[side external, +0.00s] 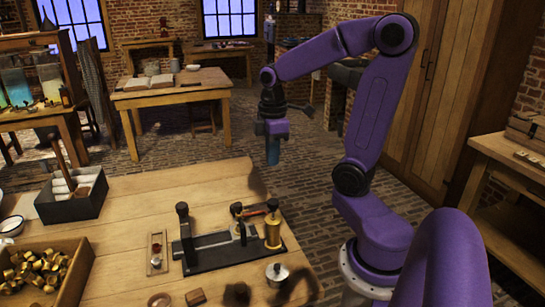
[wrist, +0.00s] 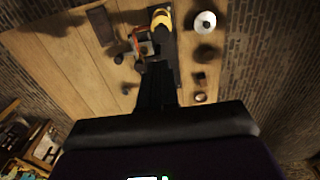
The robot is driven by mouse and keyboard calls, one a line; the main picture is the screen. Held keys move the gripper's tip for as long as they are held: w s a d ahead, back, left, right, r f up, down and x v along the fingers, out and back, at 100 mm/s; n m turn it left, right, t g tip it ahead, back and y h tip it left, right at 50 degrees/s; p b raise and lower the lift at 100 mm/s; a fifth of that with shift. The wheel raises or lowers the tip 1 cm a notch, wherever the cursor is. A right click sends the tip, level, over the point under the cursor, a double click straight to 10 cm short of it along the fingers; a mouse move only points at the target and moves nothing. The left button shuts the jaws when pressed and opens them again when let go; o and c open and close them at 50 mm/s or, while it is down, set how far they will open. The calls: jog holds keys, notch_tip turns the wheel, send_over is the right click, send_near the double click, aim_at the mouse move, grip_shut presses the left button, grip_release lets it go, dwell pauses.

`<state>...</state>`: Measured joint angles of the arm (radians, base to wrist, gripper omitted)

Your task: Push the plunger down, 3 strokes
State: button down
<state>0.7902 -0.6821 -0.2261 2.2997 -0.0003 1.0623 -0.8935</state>
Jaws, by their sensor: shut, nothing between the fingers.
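A dark metal base (side external: 222,252) on the wooden table carries a brass cylinder (side external: 273,234) at its right end, topped by a dark knob (side external: 272,205). This knob looks like the plunger's top. A black post (side external: 184,232) stands at the base's left end. The lower part of the device is hidden there by my fingers.
A small metal pot (side external: 277,274) stands in front of the cylinder. A wooden tray of brass pieces (side external: 68,250), a small wooden tray (side external: 157,252) and a black box with white rolls (side external: 72,208) are to the left. The table's far middle is clear.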

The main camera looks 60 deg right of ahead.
jog(key=w, duration=0.1)
jog(key=w+r, duration=0.1)
jog(key=shift+w+d, duration=0.25)
jog(key=shift+w, duration=0.1)
jog(key=shift+r, duration=0.2)
jog(key=shift+a+r, duration=0.1)
dwell(0.3)
jog(key=shift+s+a+r, duration=0.15)
jog(key=shift+s+r, duration=0.1)
jog(key=shift+s, duration=0.45)
jog(key=shift+s+a+r, duration=0.1)
jog(key=shift+s+r, duration=0.1)
jog(key=shift+s, duration=0.45)
